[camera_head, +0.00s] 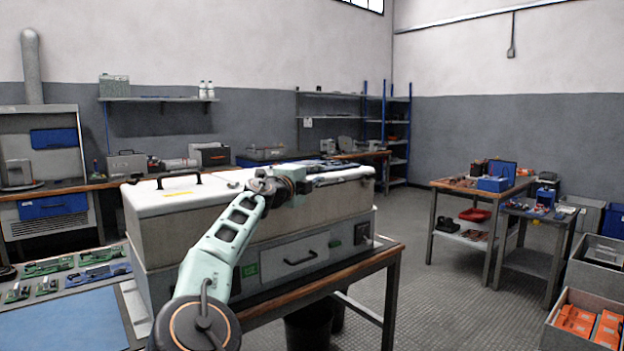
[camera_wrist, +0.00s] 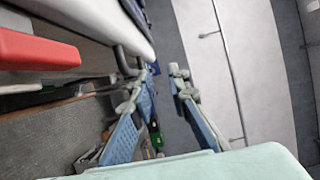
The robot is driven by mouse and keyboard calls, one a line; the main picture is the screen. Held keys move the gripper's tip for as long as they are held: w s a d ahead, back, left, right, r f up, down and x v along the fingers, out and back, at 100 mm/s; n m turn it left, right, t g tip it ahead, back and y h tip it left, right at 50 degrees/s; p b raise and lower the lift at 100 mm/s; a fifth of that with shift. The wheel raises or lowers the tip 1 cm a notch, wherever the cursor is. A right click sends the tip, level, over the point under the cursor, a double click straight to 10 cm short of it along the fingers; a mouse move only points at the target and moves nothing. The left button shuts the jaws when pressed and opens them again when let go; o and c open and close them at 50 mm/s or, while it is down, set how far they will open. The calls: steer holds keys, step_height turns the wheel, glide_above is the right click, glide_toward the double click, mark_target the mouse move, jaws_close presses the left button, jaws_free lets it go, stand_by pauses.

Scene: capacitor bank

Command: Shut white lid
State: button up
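A long pale box (camera_head: 295,254) stands on a wood-edged bench. Its white lid (camera_head: 150,196) has a black handle (camera_head: 180,180) and looks level over the left part of the box. A white top surface (camera_head: 345,175) also shows at the right end, partly hidden by my arm; I cannot tell whether it is a separate lid or how it sits. My gripper (camera_head: 318,181) is over the box's right part, close to the white surface; contact is unclear. In the wrist view my gripper (camera_wrist: 165,78) has its fingers apart and nothing between them. A white edge (camera_wrist: 105,22) lies to their left.
A red block-like part (camera_wrist: 35,50) is near the white edge in the wrist view. A tray of green boards (camera_head: 75,270) and a blue mat (camera_head: 65,322) lie left of the box. Open floor (camera_head: 430,285) lies to the right, before a side table (camera_head: 475,188).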

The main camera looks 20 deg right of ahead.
steer(key=shift+v, duration=1.7)
steer(key=shift+s+d+f, duration=0.1)
steer(key=shift+d+f, duration=0.05)
